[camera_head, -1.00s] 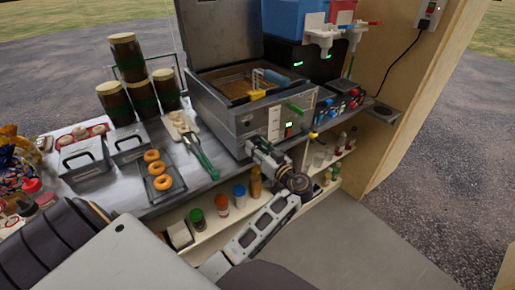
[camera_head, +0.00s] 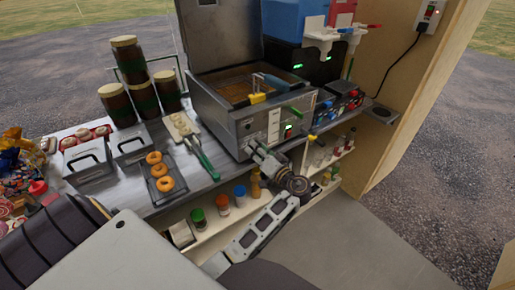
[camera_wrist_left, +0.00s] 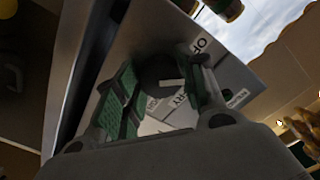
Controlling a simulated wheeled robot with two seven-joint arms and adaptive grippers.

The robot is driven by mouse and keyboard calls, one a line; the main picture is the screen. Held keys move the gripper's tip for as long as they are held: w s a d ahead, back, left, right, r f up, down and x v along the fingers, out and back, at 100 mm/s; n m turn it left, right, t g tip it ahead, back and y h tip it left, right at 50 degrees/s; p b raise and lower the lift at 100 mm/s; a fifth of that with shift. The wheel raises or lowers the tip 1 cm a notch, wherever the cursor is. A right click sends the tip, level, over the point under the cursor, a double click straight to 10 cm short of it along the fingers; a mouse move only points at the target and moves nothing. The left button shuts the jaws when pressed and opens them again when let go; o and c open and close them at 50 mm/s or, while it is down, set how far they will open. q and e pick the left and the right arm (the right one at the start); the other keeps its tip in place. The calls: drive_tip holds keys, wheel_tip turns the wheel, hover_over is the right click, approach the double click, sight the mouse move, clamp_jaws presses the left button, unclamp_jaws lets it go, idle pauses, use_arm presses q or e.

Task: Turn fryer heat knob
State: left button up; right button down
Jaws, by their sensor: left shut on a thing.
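The fryer (camera_head: 232,112) is a steel box with its lid raised at the back and a basket inside. Its front panel carries a white label strip, a small green-lit display and a green lever. My left gripper (camera_head: 253,147) is at the lower part of this front panel. In the left wrist view its green-padded fingers (camera_wrist_left: 165,95) are shut on a dark round knob (camera_wrist_left: 160,72) with a pale mark, against the lettered panel. In the head view the gripper hides the knob. My right gripper is not in view.
Tongs with green handles (camera_head: 204,160) and a tray of doughnuts (camera_head: 153,188) lie left of the fryer. A control box with red and blue knobs (camera_head: 342,103) stands to its right. Bottles, including a blue-capped one (camera_head: 240,196), stand on the shelf below.

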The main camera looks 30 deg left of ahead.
use_arm(q)
drive_tip(key=shift+m+p, duration=0.85)
drive_tip(key=shift+m, duration=0.75)
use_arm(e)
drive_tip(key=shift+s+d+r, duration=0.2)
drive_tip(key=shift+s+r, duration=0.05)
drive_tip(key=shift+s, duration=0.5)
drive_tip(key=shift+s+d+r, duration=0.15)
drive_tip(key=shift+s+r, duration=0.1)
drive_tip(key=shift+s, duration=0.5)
use_arm(q)
drive_tip(key=o, duration=1)
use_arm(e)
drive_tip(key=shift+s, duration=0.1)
use_arm(q)
drive_tip(key=shift+r, duration=0.15)
